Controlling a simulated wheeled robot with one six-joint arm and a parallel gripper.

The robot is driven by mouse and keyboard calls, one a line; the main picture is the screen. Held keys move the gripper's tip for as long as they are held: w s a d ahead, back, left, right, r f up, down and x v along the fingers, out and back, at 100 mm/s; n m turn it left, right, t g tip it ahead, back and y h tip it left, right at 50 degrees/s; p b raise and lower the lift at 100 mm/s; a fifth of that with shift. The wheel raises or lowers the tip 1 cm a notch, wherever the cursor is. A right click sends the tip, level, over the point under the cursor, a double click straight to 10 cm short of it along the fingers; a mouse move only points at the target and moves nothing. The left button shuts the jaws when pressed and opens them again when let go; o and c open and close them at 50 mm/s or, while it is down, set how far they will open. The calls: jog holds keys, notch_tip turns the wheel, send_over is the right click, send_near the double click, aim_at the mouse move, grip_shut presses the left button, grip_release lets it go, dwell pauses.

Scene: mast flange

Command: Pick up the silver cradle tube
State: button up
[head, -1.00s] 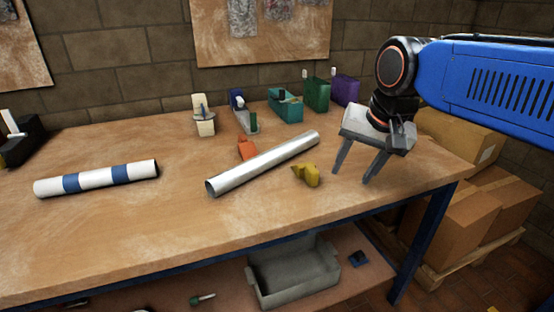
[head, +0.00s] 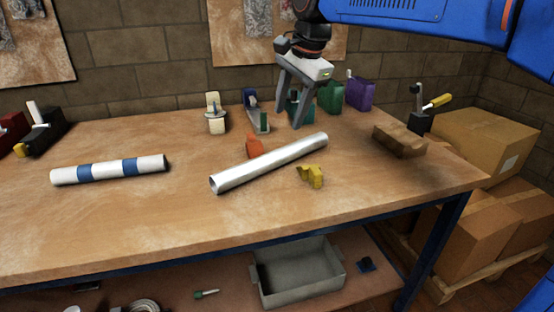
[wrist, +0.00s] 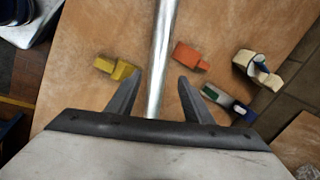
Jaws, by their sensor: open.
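The silver tube (head: 270,163) lies slantwise on the workbench, its right end raised toward the back. An orange block (head: 254,145) and a yellow block (head: 311,176) sit on either side of it, and I cannot tell whether they touch it. My gripper (head: 286,117) is open and empty, pointing down above the bench near the tube's far right end. In the wrist view the tube (wrist: 160,60) runs up between the two fingertips (wrist: 158,80), with a finger on each side and no contact visible. The tube's near part is hidden behind the gripper body.
A white tube with blue bands (head: 110,169) lies at left. Several coloured holders line the back, including a green one (head: 331,96) and a purple one (head: 361,93) near my gripper. A brown block (head: 399,140) sits at right. The front of the bench (head: 150,225) is clear.

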aim_at(278, 152)
jog(key=x, duration=1.4)
jog(key=shift+f, duration=0.4)
jog(key=c, duration=1)
jog(key=shift+c, duration=0.5)
jog(key=shift+r, duration=0.1)
